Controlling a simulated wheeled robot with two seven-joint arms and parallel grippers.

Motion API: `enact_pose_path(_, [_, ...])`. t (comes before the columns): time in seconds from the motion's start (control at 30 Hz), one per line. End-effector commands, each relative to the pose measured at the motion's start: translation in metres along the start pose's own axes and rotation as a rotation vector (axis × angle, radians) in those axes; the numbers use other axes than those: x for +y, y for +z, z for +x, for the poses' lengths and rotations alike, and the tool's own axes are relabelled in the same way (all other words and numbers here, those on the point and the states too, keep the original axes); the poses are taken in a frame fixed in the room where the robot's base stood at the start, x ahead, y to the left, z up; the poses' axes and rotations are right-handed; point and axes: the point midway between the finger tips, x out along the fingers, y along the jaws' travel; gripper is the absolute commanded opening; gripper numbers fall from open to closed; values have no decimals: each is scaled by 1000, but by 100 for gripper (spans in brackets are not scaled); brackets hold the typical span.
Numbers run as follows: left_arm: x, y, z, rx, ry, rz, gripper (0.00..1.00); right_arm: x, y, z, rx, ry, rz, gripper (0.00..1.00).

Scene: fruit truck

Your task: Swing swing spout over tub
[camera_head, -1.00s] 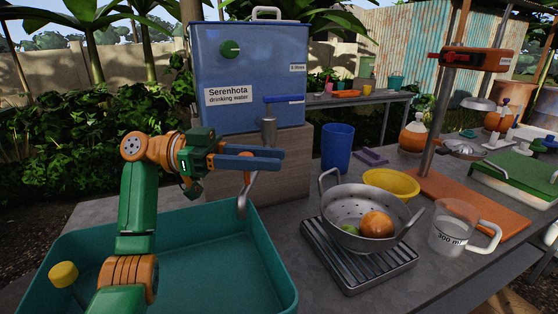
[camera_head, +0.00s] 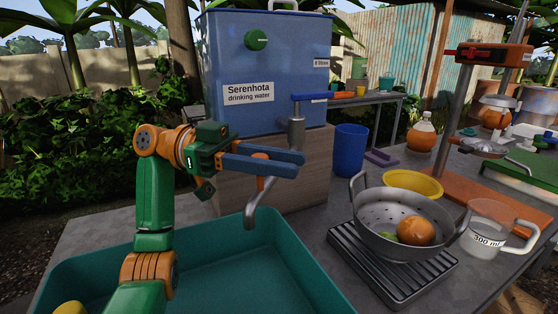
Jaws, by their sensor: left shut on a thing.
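The swing spout (camera_head: 262,205) is a bent silver pipe with an orange handle (camera_head: 261,171). It comes out below the tap on the front of the blue drinking water tank (camera_head: 290,55). My left gripper (camera_head: 296,163) is shut on the orange handle, its blue fingers pointing right. The spout's outlet end points left and down and appears near the back right corner of the teal tub (camera_head: 258,224). Whether it is fully inside the rim is hard to tell. The fingers hide part of the spout and handle. My right gripper is not in view.
A metal colander (camera_head: 372,240) with fruit stands on a ribbed rack (camera_head: 350,262) right of the tub. A blue cup (camera_head: 349,150), a yellow bowl (camera_head: 412,183) and a measuring jug (camera_head: 487,225) stand beyond. A yellow thing (camera_head: 70,308) is at lower left.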

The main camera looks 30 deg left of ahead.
Motion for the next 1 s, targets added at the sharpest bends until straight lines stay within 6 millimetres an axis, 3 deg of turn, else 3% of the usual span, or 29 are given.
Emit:
enact_pose_path(0.07, [0, 2, 0, -4, 2, -2, 0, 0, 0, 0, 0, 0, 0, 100])
enact_pose_path(0.1, [0, 2, 0, -4, 2, -2, 42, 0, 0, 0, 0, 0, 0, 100])
enact_pose_path(0.2, [0, 1, 0, -3, 1, -1, 62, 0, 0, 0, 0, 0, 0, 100])
enact_pose_path(0.5, [0, 0, -3, 0, -2, -1, 62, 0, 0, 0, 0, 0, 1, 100])
enact_pose_path(0.8, [-1, -2, -61, 0, -3, -3, 62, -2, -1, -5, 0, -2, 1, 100])
enact_pose_path(1.0, [0, 1, -72, -1, 0, -1, 62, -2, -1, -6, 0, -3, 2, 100])
